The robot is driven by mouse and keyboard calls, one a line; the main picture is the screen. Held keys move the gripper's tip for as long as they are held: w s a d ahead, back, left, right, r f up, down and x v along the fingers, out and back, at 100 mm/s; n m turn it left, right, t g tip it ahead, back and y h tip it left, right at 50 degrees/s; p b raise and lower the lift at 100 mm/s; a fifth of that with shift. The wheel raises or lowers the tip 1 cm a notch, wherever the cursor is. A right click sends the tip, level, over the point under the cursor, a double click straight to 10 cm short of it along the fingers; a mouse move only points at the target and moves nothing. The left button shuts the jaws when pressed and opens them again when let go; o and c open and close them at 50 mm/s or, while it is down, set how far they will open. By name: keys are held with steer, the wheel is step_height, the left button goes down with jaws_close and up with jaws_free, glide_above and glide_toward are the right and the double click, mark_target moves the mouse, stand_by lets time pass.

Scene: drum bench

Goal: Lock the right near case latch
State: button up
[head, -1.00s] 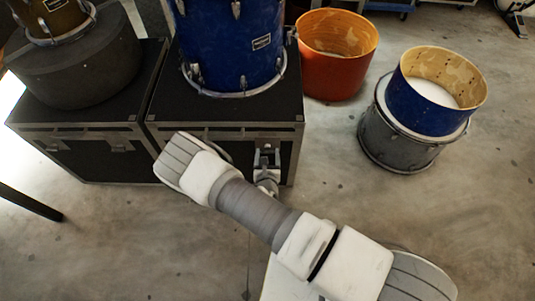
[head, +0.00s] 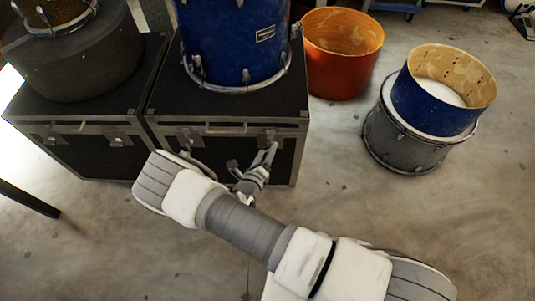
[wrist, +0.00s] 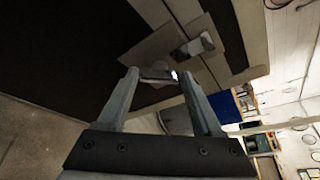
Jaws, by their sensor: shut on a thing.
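The right case (head: 230,113) is black with metal edging, and its front faces me. Its right near latch (head: 267,134) is at the front edge, right of the handle strip, partly hidden behind my gripper. My gripper (head: 253,157) is at the case front just below this latch. In the wrist view, the latch's metal plate (wrist: 196,46) shows on the case edging, beyond the right fingertip. The fingers of my gripper (wrist: 160,76) stand apart, with a small bright metal latch piece (wrist: 158,73) between their tips. Whether the latch is locked cannot be told.
A blue drum (head: 235,45) stands on the right case. A second case (head: 85,125) bears a dark round drum case (head: 75,65) at the left. An orange drum shell (head: 342,65) and a blue shell (head: 432,105) on a grey drum stand to the right.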

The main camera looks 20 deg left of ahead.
steer(key=n+b, duration=0.1)
steer(key=f+n+t+h+b, duration=0.1)
steer(key=n+b, duration=0.1)
steer(key=shift+s+a, duration=0.1)
steer(key=shift+a, duration=0.1)
steer(key=shift+f+n+t+h+b, duration=0.15)
steer(key=shift+n+t+h+b, duration=0.45)
steer(key=shift+n+b, duration=0.7)
steer(key=shift+n, duration=0.5)
steer(key=o, duration=1.4)
steer(key=shift+c, duration=0.2)
steer(key=s+a+p, duration=0.2)
steer(key=s+p, duration=0.2)
steer(key=s, duration=1.3)
steer(key=shift+a+r, duration=0.2)
steer(key=shift+a, duration=0.15)
